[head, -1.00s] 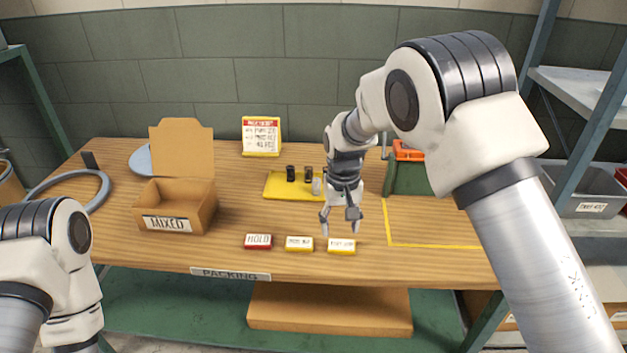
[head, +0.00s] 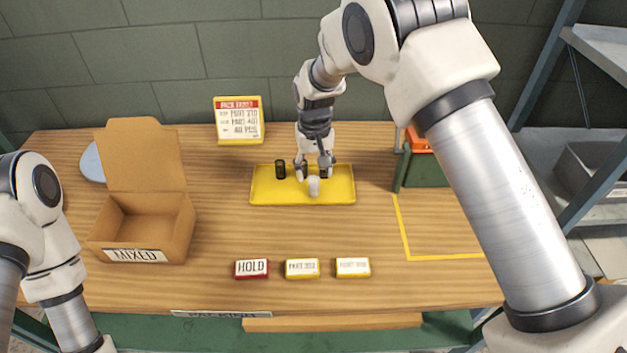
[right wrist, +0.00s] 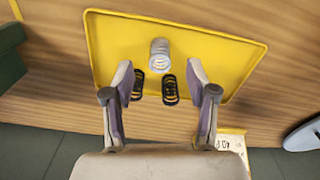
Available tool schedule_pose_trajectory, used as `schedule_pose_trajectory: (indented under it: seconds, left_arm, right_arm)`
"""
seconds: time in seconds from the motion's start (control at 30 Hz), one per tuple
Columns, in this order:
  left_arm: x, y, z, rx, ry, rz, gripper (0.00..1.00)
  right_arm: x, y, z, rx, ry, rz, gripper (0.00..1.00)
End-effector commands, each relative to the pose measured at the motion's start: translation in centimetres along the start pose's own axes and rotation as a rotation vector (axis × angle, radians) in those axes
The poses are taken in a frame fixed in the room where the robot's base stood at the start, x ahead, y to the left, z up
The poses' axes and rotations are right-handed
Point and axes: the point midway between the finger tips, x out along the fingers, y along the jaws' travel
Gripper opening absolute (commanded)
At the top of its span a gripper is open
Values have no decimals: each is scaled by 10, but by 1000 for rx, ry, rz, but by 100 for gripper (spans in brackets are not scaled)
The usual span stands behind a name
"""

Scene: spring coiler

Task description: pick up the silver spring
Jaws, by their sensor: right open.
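The silver spring (head: 314,187) stands on the yellow tray (head: 260,196), toward its front edge. In the right wrist view the silver spring (right wrist: 160,53) is upright, just beyond the gap between the fingertips. Two black springs, one at the left (right wrist: 169,88) in the head view, stand behind it; the other (right wrist: 137,85) is largely hidden there by my gripper. My right gripper (head: 315,170) is open and empty, over the tray just behind the silver spring. Its two fingers (right wrist: 160,78) are spread wide, with the black springs showing between them. My left gripper is out of view.
An open cardboard box marked MIXED (head: 140,228) stands at the left. Red HOLD (head: 252,268) and two yellow labels lie at the front. A sign (head: 238,120) stands behind the tray; a green bin (head: 425,170) is at right. The wood between tray and labels is clear.

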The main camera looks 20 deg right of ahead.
Motion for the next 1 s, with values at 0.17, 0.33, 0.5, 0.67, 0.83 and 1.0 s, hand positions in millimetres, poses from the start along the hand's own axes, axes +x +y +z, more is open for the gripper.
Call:
schedule_pose_trajectory:
  seconds: [0.17, 0.33, 0.5, 0.67, 0.83, 1.0]
  left_arm:
    - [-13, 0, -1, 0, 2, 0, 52]
    - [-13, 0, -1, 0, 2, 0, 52]
    - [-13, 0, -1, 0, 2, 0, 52]
    - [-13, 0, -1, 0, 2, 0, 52]
    - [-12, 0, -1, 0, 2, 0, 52]
    - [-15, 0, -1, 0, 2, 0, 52]
  right_arm:
    - [32, 2, 3, 0, -4, 0, 57]
    - [40, 2, 2, 0, -1, 0, 57]
    - [40, 2, 2, 0, -1, 0, 33]
    - [40, 2, 2, 0, -1, 0, 0]
    - [40, 2, 3, 0, -1, 0, 0]
    - [38, 2, 3, 0, -2, 0, 0]
